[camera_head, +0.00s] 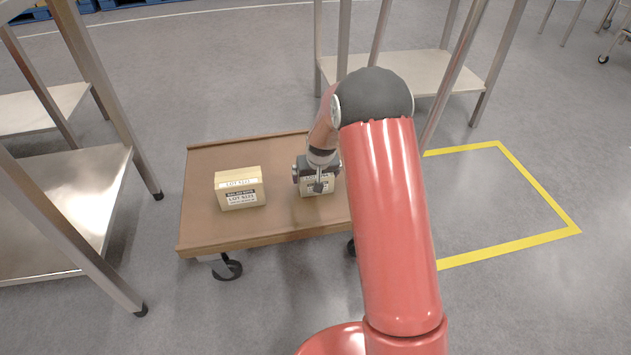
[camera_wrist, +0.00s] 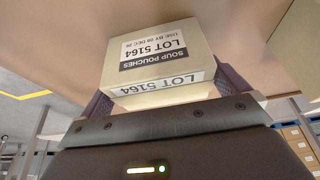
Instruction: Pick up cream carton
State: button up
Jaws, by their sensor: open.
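One cream carton (camera_head: 308,192) stands on the brown top of a low trolley (camera_head: 225,233), right of its middle. My gripper (camera_head: 317,174) is over it and hides part of it. In the wrist view, this carton (camera_wrist: 160,52) has a label reading "SOUP POUCHES" and "LOT 5164". My open gripper (camera_wrist: 165,93) has one dark finger on each side of the carton's near end. I cannot tell whether the fingers touch it. A second cream carton (camera_head: 240,188) with a similar label stands to the left on the trolley.
Metal shelf racks stand at the left (camera_head: 75,205) and behind the trolley (camera_head: 410,70). A yellow floor outline (camera_head: 508,248) lies right of the trolley, with bare floor inside. Brown boxes (camera_wrist: 296,148) show at the wrist view's right edge.

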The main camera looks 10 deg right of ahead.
jog(key=shift+w+f, duration=0.25)
jog(key=shift+f, duration=0.35)
jog(key=c, duration=0.8)
jog(key=shift+r, duration=0.1)
jog(key=shift+c, duration=0.2)
notch_tip(320, 180, up, 20)
jog(key=p, duration=0.2)
jog(key=shift+p, duration=0.3)
